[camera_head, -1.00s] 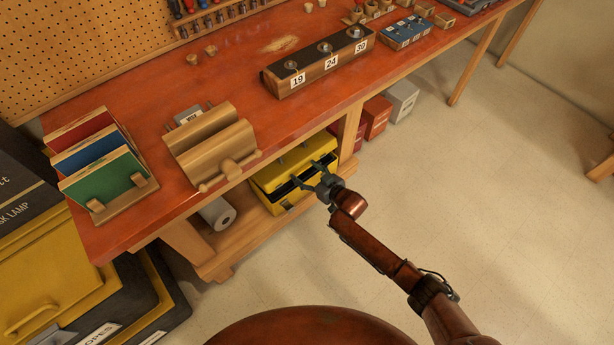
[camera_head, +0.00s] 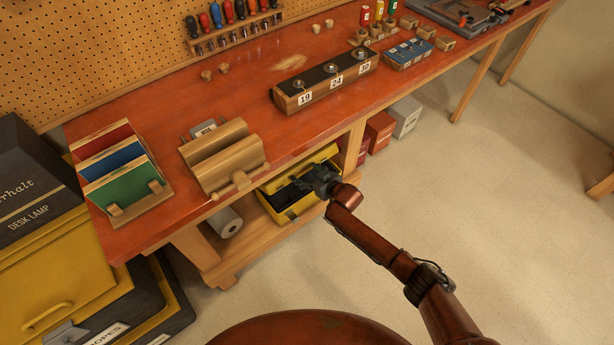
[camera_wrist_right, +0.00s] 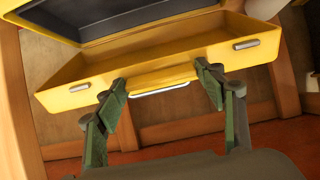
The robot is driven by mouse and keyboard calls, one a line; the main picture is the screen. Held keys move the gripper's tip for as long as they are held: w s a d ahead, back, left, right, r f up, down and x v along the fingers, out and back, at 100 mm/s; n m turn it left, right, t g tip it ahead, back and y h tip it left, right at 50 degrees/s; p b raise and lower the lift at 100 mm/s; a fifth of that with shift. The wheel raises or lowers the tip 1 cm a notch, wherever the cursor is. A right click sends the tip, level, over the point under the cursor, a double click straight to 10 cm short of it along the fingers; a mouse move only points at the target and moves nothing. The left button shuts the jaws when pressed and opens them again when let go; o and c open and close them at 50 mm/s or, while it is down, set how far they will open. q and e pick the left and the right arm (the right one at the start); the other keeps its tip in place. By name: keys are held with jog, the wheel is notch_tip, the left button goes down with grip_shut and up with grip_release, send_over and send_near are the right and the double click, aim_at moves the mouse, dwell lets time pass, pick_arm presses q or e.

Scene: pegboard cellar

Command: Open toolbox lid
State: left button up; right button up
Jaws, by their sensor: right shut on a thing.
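The yellow toolbox (camera_head: 290,214) sits on the lower shelf under the workbench. Its lid (camera_head: 318,156) is raised and tilted back, and the dark interior shows. My right gripper (camera_head: 312,182) reaches in at the lid's front edge and partly hides the opening. In the right wrist view the two green fingers (camera_wrist_right: 162,77) are on either side of the middle of the yellow lid's (camera_wrist_right: 75,97) edge, shut on it. Silver latches show on that edge, and the box's dark inside (camera_wrist_right: 110,12) is at the top. My left gripper is out of view.
The red workbench top (camera_head: 250,95) overhangs the toolbox, with a wooden leg (camera_head: 352,148) right of it. A paper roll (camera_head: 225,221) lies on the shelf to the left. Red and grey boxes (camera_head: 405,117) stand to the right. The floor in front is clear.

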jog(key=shift+w+a+r, duration=0.15)
jog(key=shift+r, duration=0.2)
jog(key=o, duration=1.7)
jog(key=shift+f, duration=0.15)
jog(key=shift+s+d, duration=0.2)
jog(key=v, duration=1.1)
jog(key=shift+s+d, duration=0.15)
jog(key=shift+s, duration=0.2)
